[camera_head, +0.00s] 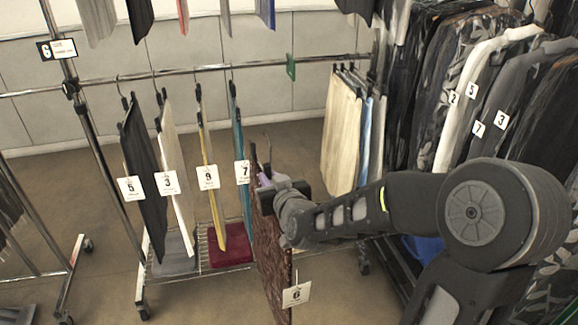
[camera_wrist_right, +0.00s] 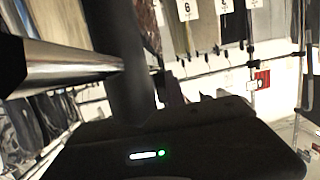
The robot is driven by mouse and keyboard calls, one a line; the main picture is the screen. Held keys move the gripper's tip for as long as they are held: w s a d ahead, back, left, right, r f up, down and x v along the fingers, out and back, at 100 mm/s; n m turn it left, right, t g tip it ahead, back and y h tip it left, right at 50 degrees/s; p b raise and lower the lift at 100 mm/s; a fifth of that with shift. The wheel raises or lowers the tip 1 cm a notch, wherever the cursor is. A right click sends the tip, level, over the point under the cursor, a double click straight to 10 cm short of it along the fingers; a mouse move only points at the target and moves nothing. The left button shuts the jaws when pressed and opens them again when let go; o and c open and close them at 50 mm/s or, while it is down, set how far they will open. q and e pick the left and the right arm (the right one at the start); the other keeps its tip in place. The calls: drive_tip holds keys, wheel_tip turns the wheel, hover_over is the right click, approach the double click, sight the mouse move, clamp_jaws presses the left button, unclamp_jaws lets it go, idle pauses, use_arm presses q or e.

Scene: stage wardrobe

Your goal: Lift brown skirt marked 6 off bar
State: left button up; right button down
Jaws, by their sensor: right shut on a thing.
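The brown patterned skirt (camera_head: 272,255) hangs in front of the rack in the head view, with a white tag marked 6 (camera_head: 296,294) low on it. My right gripper (camera_head: 268,183) is shut at the top of the skirt, on its hanger or waistband; which of these I cannot tell. The top of the skirt sits well below the bar (camera_head: 180,73), and I see no hook from it on the bar. In the right wrist view my dark gripper body (camera_wrist_right: 170,140) fills the lower part and hides the grip. My left gripper is not in view.
A black garment marked 5 (camera_head: 140,160), a white one marked 3 (camera_head: 176,165), a yellow one marked 9 (camera_head: 212,195) and a teal one marked 7 (camera_head: 239,140) hang left of the skirt. Pale garments (camera_head: 342,130) and dense dark clothes (camera_head: 428,80) stand right. Folded cloths lie below.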

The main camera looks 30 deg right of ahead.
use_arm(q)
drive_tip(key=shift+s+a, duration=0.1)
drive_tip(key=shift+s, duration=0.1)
use_arm(e)
drive_tip(key=a+f+n+y, duration=0.1)
drive_tip(key=a+f, duration=0.2)
drive_tip(key=a, duration=0.4)
drive_tip(key=s+a+f+n+y, duration=0.1)
drive_tip(key=a+f+y, duration=0.1)
drive_tip(key=a, duration=0.5)
drive_tip(key=shift+a+f+n, duration=0.2)
drive_tip(key=shift+f+n, duration=0.1)
drive_tip(key=shift+f, duration=0.6)
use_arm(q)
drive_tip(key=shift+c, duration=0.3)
